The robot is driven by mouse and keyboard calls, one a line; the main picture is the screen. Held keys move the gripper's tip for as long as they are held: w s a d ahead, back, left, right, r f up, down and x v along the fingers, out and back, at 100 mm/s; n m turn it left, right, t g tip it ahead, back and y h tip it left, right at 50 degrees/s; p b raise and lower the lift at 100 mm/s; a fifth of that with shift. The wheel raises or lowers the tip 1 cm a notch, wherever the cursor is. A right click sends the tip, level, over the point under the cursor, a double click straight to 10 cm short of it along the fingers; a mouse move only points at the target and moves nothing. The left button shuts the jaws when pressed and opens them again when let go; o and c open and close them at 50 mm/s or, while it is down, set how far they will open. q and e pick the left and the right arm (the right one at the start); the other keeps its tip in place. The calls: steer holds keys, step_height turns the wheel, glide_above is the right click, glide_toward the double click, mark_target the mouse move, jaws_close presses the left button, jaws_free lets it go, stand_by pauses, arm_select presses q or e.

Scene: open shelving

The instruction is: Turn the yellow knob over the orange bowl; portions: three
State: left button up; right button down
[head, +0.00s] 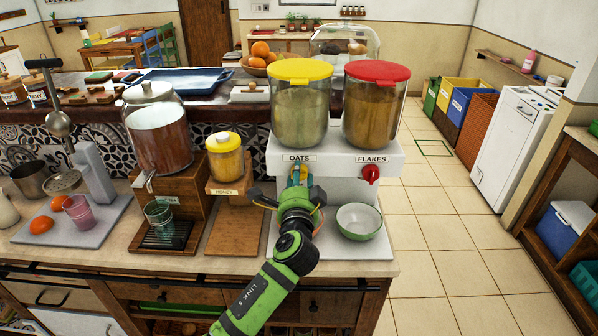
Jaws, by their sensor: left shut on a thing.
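The two-hopper dispenser stands on the counter. The yellow-lidded oats hopper (300,112) is on the left and the red-lidded flakes hopper (374,112) on the right. My left gripper (297,183) reaches up to the front below the OATS label and is shut on the yellow knob (299,170), which is mostly covered by the fingers. The red knob (371,173) is free. An orange rim (320,222) shows beside my wrist; the rest of the orange bowl is hidden behind my arm, so its contents cannot be seen. My right gripper is not in view.
A green-rimmed bowl (359,221) stands under the red knob, close to the right of my arm. A honey jar (225,157) on a wooden stand and a large drink jar (158,132) are to the left.

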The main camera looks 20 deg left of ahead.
arm_select(q)
steer(key=shift+r+m+p, duration=0.15)
steer(key=shift+m+p, duration=0.2)
steer(key=shift+m, duration=0.35)
steer(key=o, duration=1.1)
steer(key=shift+c, duration=0.2)
steer(key=shift+o, duration=0.5)
steer(key=v, duration=1.2)
